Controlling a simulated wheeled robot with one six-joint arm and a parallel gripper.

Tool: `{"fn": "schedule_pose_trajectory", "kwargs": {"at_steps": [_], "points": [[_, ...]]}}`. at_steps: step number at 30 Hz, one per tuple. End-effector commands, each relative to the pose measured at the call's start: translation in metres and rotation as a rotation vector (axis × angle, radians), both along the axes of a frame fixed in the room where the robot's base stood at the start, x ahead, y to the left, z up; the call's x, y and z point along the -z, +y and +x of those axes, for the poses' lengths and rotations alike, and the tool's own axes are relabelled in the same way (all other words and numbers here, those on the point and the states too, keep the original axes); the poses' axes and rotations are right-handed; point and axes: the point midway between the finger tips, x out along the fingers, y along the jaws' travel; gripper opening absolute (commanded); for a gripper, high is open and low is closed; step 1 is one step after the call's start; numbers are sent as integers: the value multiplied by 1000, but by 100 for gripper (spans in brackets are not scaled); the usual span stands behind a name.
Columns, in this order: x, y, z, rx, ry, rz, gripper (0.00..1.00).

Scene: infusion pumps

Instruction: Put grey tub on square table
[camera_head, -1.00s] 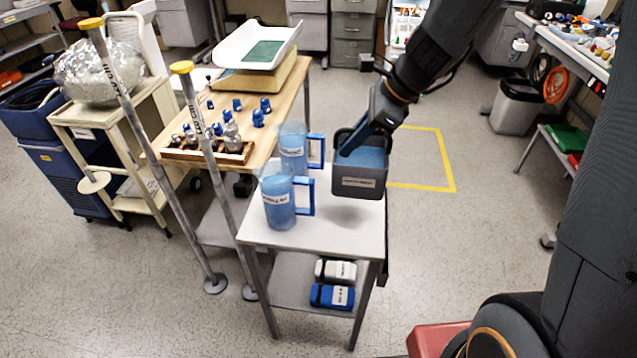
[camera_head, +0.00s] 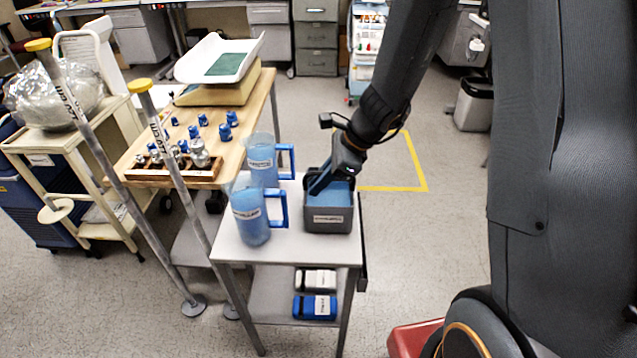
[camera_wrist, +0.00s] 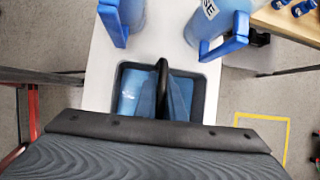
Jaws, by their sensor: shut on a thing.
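The grey tub (camera_head: 328,217), with a label on its front and a blue inside, is at the right part of the small square table (camera_head: 287,248). Its base appears to rest on the table top. My gripper (camera_head: 330,182) reaches down into the tub from the upper right and is shut on it. In the wrist view the tub (camera_wrist: 202,99) lies below my gripper (camera_wrist: 163,85), with a dark finger crossing the tub's middle. The exact grip on the wall is partly hidden.
Two blue jugs (camera_head: 251,216) (camera_head: 262,162) with handles stand left of the tub, close to it. A lower shelf holds a white box (camera_head: 316,280) and a blue box (camera_head: 315,307). A wooden table (camera_head: 232,140) with small blue-topped bottles adjoins behind. Poles (camera_head: 180,190) stand at the left.

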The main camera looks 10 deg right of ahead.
Motion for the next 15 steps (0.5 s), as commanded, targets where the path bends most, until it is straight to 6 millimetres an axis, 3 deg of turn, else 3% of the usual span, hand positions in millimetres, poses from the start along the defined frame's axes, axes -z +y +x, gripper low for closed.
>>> {"fn": "schedule_pose_trajectory", "kwargs": {"at_steps": [4,5,8,15], "points": [[-1,0,1,1,-2,0,0],[0,0,0,0,0,-1,12],[0,0,0,0,0,-1,28],[0,0,0,0,0,0,28]]}}
